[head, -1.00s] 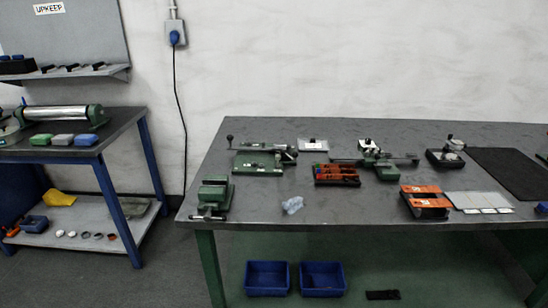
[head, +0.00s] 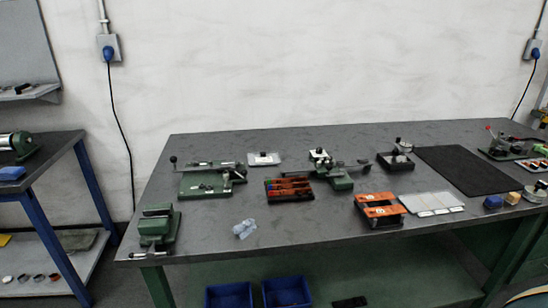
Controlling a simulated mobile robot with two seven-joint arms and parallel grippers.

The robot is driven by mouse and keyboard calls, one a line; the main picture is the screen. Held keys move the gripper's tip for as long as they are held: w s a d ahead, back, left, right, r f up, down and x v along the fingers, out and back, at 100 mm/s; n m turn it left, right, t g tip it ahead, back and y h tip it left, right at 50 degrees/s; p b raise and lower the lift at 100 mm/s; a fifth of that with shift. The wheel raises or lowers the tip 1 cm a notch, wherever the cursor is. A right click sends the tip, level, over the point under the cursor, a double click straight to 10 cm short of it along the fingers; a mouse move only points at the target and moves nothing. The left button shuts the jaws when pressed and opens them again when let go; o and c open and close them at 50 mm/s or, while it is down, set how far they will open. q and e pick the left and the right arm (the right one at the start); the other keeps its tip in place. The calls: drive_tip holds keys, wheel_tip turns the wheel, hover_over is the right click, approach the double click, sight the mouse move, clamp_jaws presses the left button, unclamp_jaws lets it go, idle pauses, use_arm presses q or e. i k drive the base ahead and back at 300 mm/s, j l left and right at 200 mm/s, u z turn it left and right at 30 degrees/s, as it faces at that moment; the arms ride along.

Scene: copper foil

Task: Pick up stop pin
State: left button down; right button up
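I cannot make out a stop pin for sure; parts this small do not show clearly from here. A green fixture (head: 205,191) with a black-knobbed lever stands at the back left of the bench, with small pale parts on its plate. A second green fixture (head: 341,182) with a long bar stands right of it. A black-and-red tray (head: 289,195) with several coloured strips lies between them. Neither of my grippers is in view.
The grey workbench (head: 310,230) has a green vice (head: 158,229) at its left front corner and crumpled bluish film (head: 244,229) near the front. An orange-topped block (head: 380,209), a dark mat (head: 465,170) and a blue block (head: 493,202) lie to the right. Blue bins (head: 287,291) sit below.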

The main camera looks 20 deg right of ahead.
sight(226, 177)
drive_tip(key=i+l+z, duration=0.25)
drive_tip(key=i+l, duration=0.15)
drive_tip(key=i+l+z, duration=0.25)
drive_tip(key=i, duration=0.3)
